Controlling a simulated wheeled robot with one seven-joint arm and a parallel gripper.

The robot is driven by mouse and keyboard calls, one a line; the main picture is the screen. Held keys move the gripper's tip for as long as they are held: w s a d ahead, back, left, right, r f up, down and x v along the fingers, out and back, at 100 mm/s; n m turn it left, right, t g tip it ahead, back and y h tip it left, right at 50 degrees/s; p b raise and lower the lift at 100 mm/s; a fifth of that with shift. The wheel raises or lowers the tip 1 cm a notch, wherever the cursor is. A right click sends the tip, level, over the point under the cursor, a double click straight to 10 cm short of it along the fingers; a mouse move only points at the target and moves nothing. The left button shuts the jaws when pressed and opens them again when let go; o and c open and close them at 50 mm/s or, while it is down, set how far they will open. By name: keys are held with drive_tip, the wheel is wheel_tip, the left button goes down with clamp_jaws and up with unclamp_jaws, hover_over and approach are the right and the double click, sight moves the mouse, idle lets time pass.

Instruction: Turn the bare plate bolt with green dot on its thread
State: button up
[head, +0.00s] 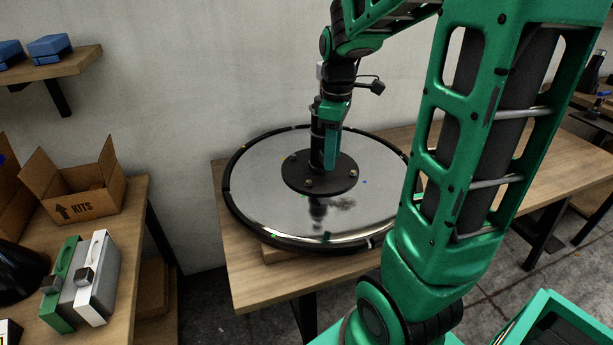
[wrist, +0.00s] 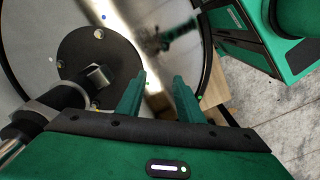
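The black round plate (head: 300,170) sits at the middle of a shiny disc, with a dark post (head: 316,125) standing on it. Small pale bolts show on the plate: a front one (head: 309,182), a right one (head: 352,174), and one at the far side in the wrist view (wrist: 99,32). I cannot tell which bolt has a green dot on its thread. My gripper (head: 331,168) points down beside the post, over the plate in the head view. In the wrist view my gripper (wrist: 160,78) has its two green fingers apart with nothing between them.
The shiny disc (head: 260,212) has a raised black rim and lies on a wooden table (head: 265,287). Small green and blue dots show on the disc and its rim. An open KITS box (head: 85,195) and green and grey cases (head: 95,285) stand on the left bench.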

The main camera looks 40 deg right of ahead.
sight(308, 182)
drive_tip(key=w+f+n, duration=0.3)
drive_tip(key=w+n, duration=0.4)
drive_tip(key=w, duration=0.3)
drive_tip(key=shift+n, duration=0.3)
drive_tip(key=f, duration=1)
drive_tip(key=shift+w+d+f, duration=0.15)
drive_tip(key=shift+d+f, duration=0.05)
drive_tip(key=shift+f, duration=0.15)
clamp_jaws()
